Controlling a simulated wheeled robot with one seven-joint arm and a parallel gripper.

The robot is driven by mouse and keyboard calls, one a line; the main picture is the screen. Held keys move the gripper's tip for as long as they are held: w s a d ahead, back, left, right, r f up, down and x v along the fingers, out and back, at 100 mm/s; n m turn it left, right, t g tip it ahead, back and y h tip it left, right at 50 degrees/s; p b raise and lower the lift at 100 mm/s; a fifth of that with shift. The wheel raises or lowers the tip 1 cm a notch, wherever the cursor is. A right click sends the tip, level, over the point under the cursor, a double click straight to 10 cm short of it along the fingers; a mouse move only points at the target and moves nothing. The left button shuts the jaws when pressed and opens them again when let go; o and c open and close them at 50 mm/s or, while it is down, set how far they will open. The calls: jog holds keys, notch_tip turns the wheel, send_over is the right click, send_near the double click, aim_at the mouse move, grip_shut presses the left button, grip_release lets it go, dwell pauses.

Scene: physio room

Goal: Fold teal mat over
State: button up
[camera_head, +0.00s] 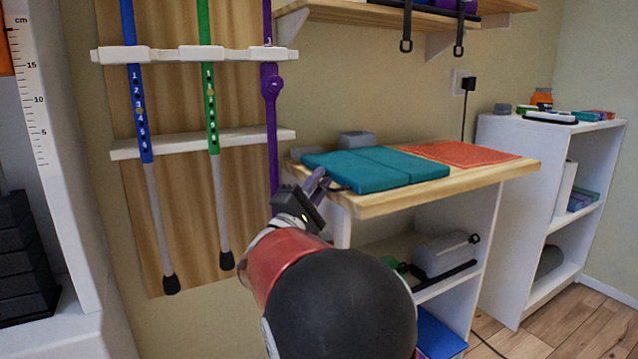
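The teal mat (372,168) lies flat on the wooden top of a white shelf unit, with a seam line running across it that splits it into two panels. My gripper (322,182) is at the mat's near left edge, just beyond the front left corner of the wooden top. Its purple finger points up toward the mat. The fingertips are small and partly hidden, so I cannot tell whether they touch or grasp the mat's edge. My arm reaches in from the bottom of the picture.
An orange mat (460,153) lies right of the teal mat on the wooden top (440,187). A grey block (357,140) stands behind. Blue, green and purple crutches (212,110) hang on the wall at left. A white shelf (500,135) stands at right.

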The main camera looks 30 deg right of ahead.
jog(key=shift+c, duration=0.2)
grip_shut()
